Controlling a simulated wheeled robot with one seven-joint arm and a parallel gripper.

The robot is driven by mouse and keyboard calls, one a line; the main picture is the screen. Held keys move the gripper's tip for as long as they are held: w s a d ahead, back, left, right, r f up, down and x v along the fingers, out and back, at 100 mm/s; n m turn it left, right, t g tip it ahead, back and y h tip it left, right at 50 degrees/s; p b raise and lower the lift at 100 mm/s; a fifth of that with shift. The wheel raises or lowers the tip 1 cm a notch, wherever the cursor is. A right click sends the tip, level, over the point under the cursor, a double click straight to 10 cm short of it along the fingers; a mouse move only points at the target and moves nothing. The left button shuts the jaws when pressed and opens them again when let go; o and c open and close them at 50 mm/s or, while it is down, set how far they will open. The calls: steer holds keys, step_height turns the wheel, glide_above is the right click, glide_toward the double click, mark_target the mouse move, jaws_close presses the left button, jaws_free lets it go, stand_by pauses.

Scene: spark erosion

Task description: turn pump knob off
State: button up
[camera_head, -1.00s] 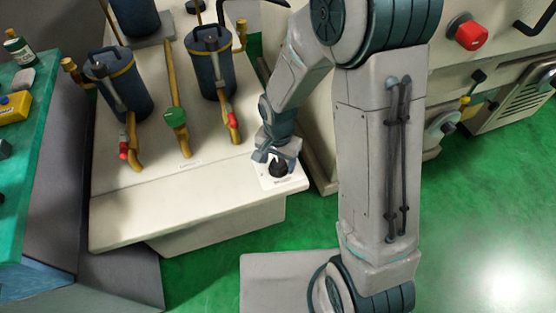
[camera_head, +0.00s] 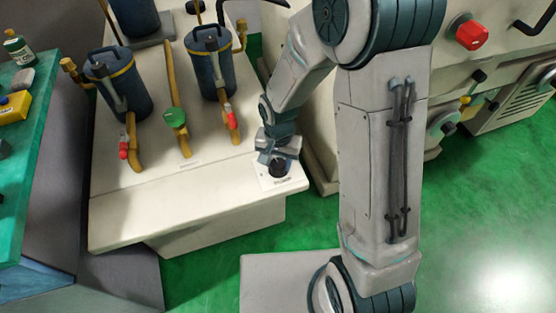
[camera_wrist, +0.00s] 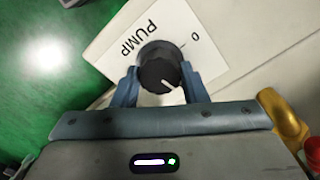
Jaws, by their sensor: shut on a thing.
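The black pump knob (camera_head: 278,168) sits on a white label plate (camera_head: 284,182) at the front right corner of the cream bench top. In the wrist view, the knob (camera_wrist: 161,66) has a white pointer line aimed toward the lower right. The word PUMP is printed on the plate (camera_wrist: 115,50) at the knob's left, and a 0 mark is at its upper right. The pointer is not on the 0. My gripper (camera_wrist: 158,88) has one blue finger on each side of the knob, shut on it. In the head view my gripper (camera_head: 278,155) is above the knob.
Dark blue filter canisters (camera_head: 212,65) stand at the back of the bench, with brass pipes, red valve handles (camera_head: 232,121) and a green valve knob (camera_head: 175,117). A cream machine with a red knob (camera_head: 471,34) is at the right. Green floor is open in front.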

mark_target(278, 163)
steer(key=n, duration=0.4)
steer(key=shift+n, duration=0.3)
steer(key=n, duration=0.3)
steer(key=shift+n, duration=0.3)
steer(key=n+p, duration=0.1)
steer(key=n, duration=0.3)
steer(key=shift+r, duration=0.1)
steer(key=shift+n+p, duration=0.6)
steer(key=shift+n, duration=1.3)
steer(key=o, duration=1)
steer(key=shift+c, duration=0.2)
step_height(278, 163, up, 14)
steer(key=p, duration=0.2)
steer(key=shift+p, duration=0.3)
steer(key=shift+f, duration=0.2)
